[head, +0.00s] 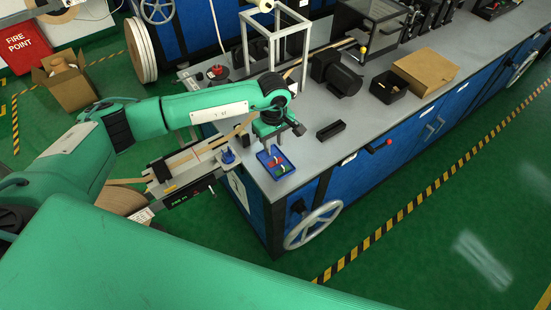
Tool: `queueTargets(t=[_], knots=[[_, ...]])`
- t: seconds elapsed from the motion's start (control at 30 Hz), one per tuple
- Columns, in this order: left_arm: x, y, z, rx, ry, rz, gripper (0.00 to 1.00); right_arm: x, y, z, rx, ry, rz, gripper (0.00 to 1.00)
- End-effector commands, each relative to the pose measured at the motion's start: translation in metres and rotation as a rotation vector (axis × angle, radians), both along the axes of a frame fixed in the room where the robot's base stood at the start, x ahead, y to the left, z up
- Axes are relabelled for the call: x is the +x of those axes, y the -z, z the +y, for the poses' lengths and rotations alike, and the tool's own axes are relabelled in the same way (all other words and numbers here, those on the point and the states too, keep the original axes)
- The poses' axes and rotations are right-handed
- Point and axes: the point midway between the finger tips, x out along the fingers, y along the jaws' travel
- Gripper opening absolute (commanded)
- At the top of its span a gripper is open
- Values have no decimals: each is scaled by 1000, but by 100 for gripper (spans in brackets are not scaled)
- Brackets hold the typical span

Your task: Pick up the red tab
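A small blue tray (262,160) lies on the near left corner of the grey bench top. It holds small coloured pieces, among them a red one (278,160) that looks like the red tab and a green one (281,170). My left gripper (267,150) points down just above the back of the tray, close to the red piece. Its fingertips are small and partly merge with the tray, so I cannot tell their gap or whether they touch anything. My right gripper is out of view.
A tape guide unit with a display (185,190) juts out left of the tray. A black block (331,130), a motor (336,72), a black bin (388,87) and a cardboard box (425,71) stand behind. A handwheel (313,224) is on the bench front.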

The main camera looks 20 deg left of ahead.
Motion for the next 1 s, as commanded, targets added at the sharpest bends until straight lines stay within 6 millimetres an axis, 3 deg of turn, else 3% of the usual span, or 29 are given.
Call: queueTargets(t=[0.17, 0.43, 0.73, 0.9, 1.0], knots=[[-5, 12, -2, -1, 0, 4, 31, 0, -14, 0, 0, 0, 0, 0], [-9, 47, -4, 0, -1, 4, 31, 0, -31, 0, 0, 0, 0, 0], [-8, 53, -4, -1, 0, -1, 31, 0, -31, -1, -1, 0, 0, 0], [-8, 53, -4, -1, 0, -1, 0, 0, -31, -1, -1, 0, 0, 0], [-8, 53, -4, 0, 0, 0, 0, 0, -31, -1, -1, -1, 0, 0]])
